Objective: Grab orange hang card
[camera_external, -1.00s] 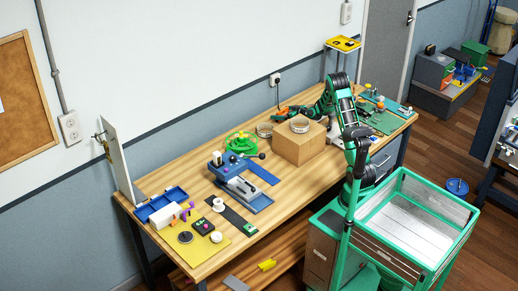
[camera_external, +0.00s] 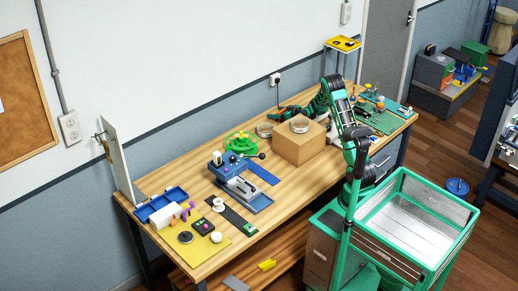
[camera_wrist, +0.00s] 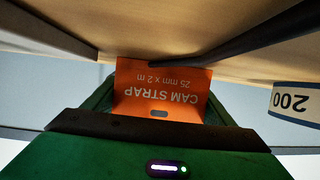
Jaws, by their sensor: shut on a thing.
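The orange hang card (camera_wrist: 160,88) shows in the middle of the wrist view. It reads "CAM STRAP 25 mm x 2 m" upside down and has a small slot. The exact contact is hard to see. In the external view my gripper (camera_external: 283,113) is behind the cardboard box, near the wall, with a little red-orange at its tip. The card itself cannot be made out clearly there.
A band marked 200 (camera_wrist: 292,101) is at right in the wrist view.

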